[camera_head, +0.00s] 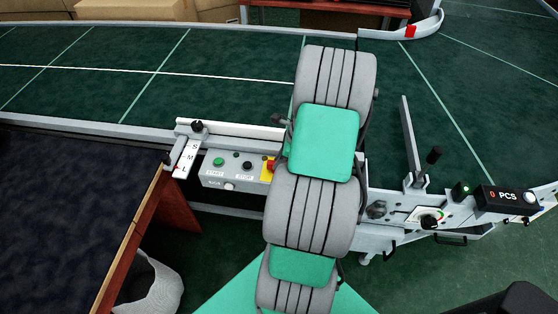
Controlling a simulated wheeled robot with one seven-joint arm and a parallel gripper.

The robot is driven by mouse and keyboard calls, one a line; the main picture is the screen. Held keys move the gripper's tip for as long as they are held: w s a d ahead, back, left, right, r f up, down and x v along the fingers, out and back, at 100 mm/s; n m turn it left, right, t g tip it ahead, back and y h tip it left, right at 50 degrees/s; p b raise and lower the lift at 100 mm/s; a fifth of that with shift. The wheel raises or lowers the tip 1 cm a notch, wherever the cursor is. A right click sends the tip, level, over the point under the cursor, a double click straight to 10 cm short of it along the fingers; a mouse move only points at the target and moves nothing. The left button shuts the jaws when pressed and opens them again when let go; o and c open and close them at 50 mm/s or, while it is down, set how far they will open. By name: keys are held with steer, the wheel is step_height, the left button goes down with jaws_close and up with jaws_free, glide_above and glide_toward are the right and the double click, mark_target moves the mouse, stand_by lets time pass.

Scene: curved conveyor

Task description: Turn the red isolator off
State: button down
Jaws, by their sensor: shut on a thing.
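A red isolator knob (270,164) sits on a yellow plate (266,173) at the right end of the grey control box (228,171). My own grey and green arm crosses in front and covers the right side of the plate and part of the knob. The knob is small in view, and I cannot tell which way it is turned. My gripper is hidden behind my arm links, so its fingers and any contact with the knob do not show.
A green button (218,162) and a black button (247,166) share the box. A guide bar (232,129) runs above it. A dark-topped table (70,190) stands at left. At right are another rotary switch (429,220) and a counter display (505,197) reading 0 PCS.

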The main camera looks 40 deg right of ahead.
steer(key=n+g+y+p, duration=0.1)
steer(key=n, duration=0.3)
steer(key=shift+w+d+n, duration=0.1)
steer(key=shift+w+n, duration=0.05)
steer(key=shift+n, duration=0.15)
steer(key=n+g, duration=0.1)
steer(key=n, duration=0.1)
steer(key=n+g, duration=0.1)
steer(key=n, duration=0.1)
steer(key=shift+w+n+y, duration=0.1)
steer(key=shift+n+y, duration=0.2)
steer(key=shift+y, duration=0.1)
steer(key=n+g+b, duration=0.1)
steer(key=n, duration=0.1)
steer(key=n+g+b, duration=0.1)
steer(key=n, duration=0.2)
steer(key=shift+w+f, duration=0.15)
steer(key=shift+n+g+h+b, duration=0.6)
steer(key=shift+n+b, duration=0.55)
steer(key=shift+n, duration=0.75)
steer(key=c, duration=1.3)
jaws_free()
